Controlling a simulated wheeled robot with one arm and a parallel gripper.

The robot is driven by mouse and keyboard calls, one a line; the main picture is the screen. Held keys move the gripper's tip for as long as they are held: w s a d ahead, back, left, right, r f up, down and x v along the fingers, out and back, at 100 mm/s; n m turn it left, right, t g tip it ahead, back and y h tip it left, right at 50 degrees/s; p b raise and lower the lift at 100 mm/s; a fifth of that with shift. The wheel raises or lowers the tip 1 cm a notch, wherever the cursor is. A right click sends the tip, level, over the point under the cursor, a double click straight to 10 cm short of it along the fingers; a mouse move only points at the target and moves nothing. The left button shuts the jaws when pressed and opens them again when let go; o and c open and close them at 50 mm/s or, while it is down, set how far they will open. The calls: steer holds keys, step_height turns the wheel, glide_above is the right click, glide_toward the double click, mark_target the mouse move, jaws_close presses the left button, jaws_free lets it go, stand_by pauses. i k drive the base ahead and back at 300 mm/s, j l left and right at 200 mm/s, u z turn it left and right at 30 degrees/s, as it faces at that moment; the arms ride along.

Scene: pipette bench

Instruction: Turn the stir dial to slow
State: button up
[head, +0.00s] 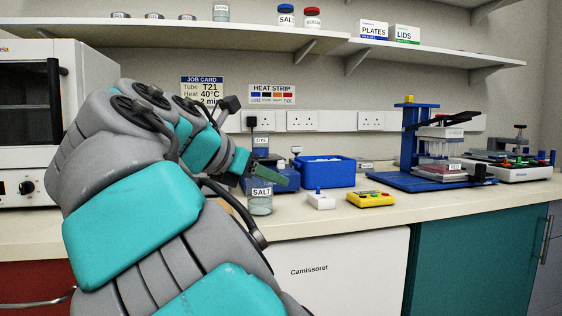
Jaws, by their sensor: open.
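My gripper (272,176) is at the end of the raised arm, above the bench near the salt bottle. Its jaws are open and I see nothing between them, though they show small and side-on. No dial marked for stirring can be read in the head view. A small white unit with a blue knob (319,199) sits on the bench to the right of my gripper. A yellow unit with coloured buttons (371,199) is beside it. A white unit with several coloured knobs (512,172) stands at the far right. My arm hides part of the bench at the left.
A salt bottle (261,202) stands just below my gripper, with a dye bottle (260,146) behind. A blue tub (328,173) and a blue press-like stand (408,180) are further back. A shelf (250,38) runs above. The front bench right of the yellow unit is clear.

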mark_target(280, 165)
steer(key=i, duration=0.85)
